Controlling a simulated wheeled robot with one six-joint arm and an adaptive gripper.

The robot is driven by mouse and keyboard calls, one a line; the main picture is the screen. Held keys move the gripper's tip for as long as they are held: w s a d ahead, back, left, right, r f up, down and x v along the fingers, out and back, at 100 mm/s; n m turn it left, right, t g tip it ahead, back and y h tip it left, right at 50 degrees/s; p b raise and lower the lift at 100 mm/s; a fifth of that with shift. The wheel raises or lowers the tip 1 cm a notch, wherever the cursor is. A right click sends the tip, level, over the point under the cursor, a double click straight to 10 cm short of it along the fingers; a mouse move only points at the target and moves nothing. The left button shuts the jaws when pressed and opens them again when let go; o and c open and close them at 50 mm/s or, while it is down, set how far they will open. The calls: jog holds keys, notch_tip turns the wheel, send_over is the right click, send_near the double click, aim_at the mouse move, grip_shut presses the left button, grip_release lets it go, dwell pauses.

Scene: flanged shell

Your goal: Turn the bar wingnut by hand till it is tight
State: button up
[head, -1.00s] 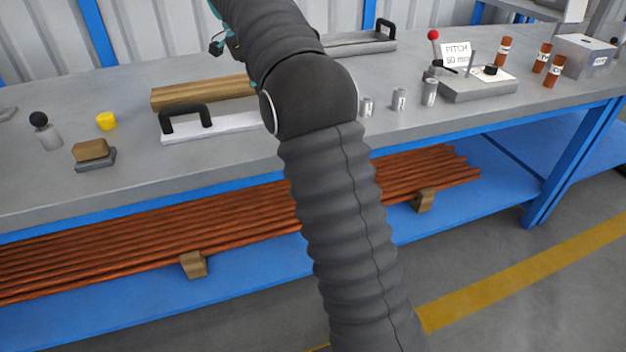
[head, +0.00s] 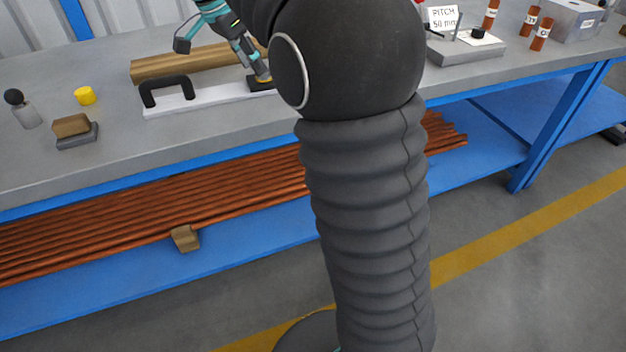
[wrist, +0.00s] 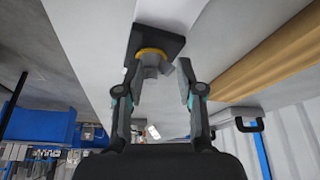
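The bar wingnut (wrist: 152,70) is a small grey part with a short arm, above a yellow ring (wrist: 152,52) on a dark square block (wrist: 172,45) in the wrist view. My gripper (wrist: 158,75) is open, its two fingers on either side of the wingnut, with a visible gap at the right finger. Whether the left finger touches is unclear. In the head view my gripper (head: 262,76) points down at the dark block (head: 256,85) by the white plate; the wingnut is too small to make out there.
The white plate (head: 215,98) carries a black handle (head: 166,90). A wooden beam (head: 165,66) lies behind. A yellow cup (head: 85,96), brush-like block (head: 73,128) and black-knobbed weight (head: 22,108) stand left. A pitch-sign fixture (head: 465,50) is right. My arm hides the bench middle.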

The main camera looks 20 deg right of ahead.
jog(key=n, duration=0.1)
jog(key=n+t, duration=0.1)
jog(key=n, duration=0.2)
jog(key=shift+s+d+y, duration=0.25)
jog(key=shift+s+y, duration=0.1)
jog(key=shift+y, duration=0.05)
jog(key=n, duration=0.1)
jog(key=n+t, duration=0.1)
jog(key=n, duration=0.1)
jog(key=shift+s+d+y, duration=0.2)
jog(key=shift+d+y, duration=0.05)
jog(key=shift+y, duration=0.15)
jog(key=n, duration=0.2)
jog(key=n+y, duration=0.1)
jog(key=shift+s+d+t, duration=0.15)
jog(key=shift+d+t, duration=0.1)
jog(key=shift+t, duration=0.15)
jog(key=n+y, duration=0.1)
jog(key=n, duration=0.3)
jog(key=shift+d+y, duration=0.4)
jog(key=v, duration=1.4)
jog(key=s+f+t+b, duration=0.1)
jog(key=s+f+b, duration=0.1)
jog(key=s+f, duration=1.9)
jog(key=shift+s+f, duration=0.2)
jog(key=shift+f, duration=0.4)
jog(key=shift+a, duration=0.1)
